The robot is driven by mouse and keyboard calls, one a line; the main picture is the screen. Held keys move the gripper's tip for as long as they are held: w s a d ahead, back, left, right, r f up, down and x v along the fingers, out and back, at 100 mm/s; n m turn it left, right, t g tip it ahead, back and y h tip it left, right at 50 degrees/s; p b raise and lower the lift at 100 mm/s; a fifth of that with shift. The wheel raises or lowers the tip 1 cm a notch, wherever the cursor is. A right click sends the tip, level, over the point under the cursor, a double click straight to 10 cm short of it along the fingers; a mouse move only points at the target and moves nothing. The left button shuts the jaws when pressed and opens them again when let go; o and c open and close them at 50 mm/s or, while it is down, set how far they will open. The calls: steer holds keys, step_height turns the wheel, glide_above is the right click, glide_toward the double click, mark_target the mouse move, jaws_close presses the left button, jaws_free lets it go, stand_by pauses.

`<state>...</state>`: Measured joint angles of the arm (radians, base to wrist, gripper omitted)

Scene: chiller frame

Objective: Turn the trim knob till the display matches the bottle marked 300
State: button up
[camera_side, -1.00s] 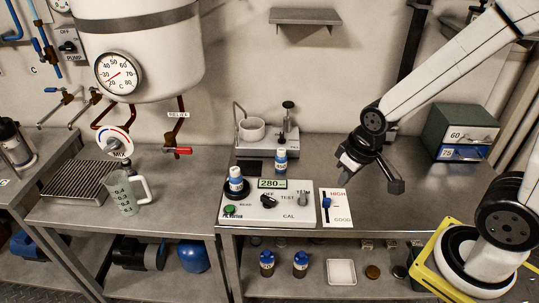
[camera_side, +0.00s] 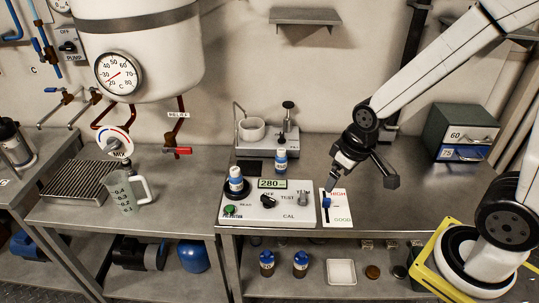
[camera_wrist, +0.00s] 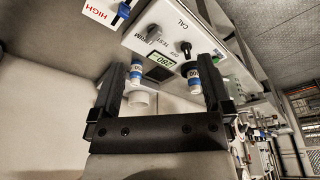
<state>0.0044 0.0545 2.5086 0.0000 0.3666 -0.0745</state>
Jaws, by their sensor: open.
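The white meter box (camera_side: 290,213) stands on the bench, its display (camera_side: 272,184) reading 280. The grey trim knob (camera_side: 303,199) is at the box's right; it also shows in the wrist view (camera_wrist: 154,33).
A black selector knob (camera_side: 268,202) and green button (camera_side: 230,210) sit on the box. A HIGH/GOOD card with a blue slider (camera_side: 327,203) lies right of it, close under my gripper. A small stand with a white cup (camera_side: 251,130) is behind.

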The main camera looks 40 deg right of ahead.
mark_target(304, 195)
steer(key=w+f+n, duration=0.2)
steer(key=w, duration=0.1)
steer(key=w+d+f+n+g, duration=0.1)
steer(key=w+f+n, duration=0.2)
steer(key=w, duration=0.1)
steer(key=w+f+n+g, duration=0.1)
steer(key=w+f+n, duration=0.1)
steer(key=w, duration=0.1)
steer(key=shift+w+d+f, duration=0.2)
steer(key=shift+d+f, duration=0.1)
steer(key=shift+d, duration=0.1)
steer(key=shift+w+d+f+n, duration=0.1)
steer(key=shift+w+f+n, duration=0.35)
steer(key=shift+n, duration=0.15)
steer(key=shift+f, duration=0.1)
steer(key=shift+f, duration=3.8)
steer(key=c, duration=1.2)
steer(key=shift+c, duration=0.2)
